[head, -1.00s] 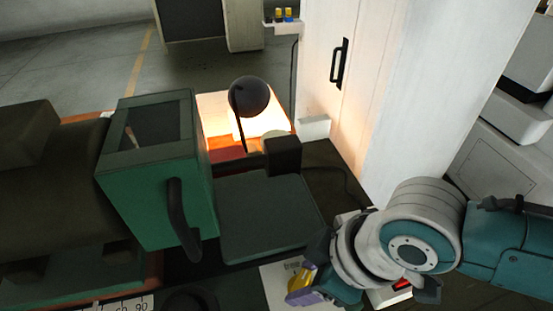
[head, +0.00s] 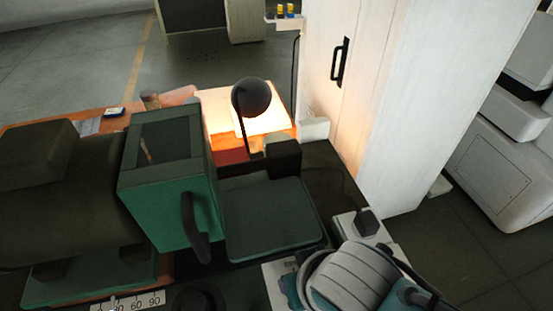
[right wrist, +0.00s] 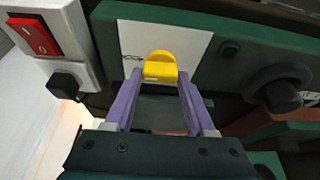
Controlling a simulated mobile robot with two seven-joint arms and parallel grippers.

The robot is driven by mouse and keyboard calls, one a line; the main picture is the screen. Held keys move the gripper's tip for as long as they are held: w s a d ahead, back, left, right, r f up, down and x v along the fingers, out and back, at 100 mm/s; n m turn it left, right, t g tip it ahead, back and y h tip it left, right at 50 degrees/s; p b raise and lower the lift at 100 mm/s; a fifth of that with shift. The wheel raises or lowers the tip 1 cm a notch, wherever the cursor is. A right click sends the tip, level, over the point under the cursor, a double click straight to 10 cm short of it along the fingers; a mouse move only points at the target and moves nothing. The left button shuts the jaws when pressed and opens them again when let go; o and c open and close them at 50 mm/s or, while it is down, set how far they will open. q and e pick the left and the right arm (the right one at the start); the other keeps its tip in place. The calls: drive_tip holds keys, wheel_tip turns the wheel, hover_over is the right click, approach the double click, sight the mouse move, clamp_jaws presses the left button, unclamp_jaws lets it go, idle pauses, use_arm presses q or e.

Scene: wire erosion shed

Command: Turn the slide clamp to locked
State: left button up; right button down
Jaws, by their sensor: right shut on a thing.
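In the right wrist view a yellow lever (right wrist: 158,66) with a rounded top stands in front of a white plate (right wrist: 190,40) on a dark green body. It appears to be the slide clamp, but I cannot read whether it is locked. My right gripper (right wrist: 157,82) has its two purple fingers shut on the yellow lever. In the head view my right wrist covers the lever and the fingers; part of the white plate (head: 278,290) shows at its left. My left gripper is in neither current view.
A dark round knob (right wrist: 282,96) sits right of the lever. A red switch (right wrist: 36,37) on a white box is at the left. In the head view a green machine head (head: 170,205) with a black handle (head: 194,228) and a flat dark table (head: 270,220) lie beyond my wrist.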

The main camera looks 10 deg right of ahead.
drive_tip(key=shift+m, duration=0.3)
drive_tip(key=shift+c, duration=1.2)
unclamp_jaws()
drive_tip(key=p+v, duration=0.2)
drive_tip(key=v, duration=0.8)
drive_tip(key=shift+a+p, duration=0.15)
drive_tip(key=shift+p, duration=0.25)
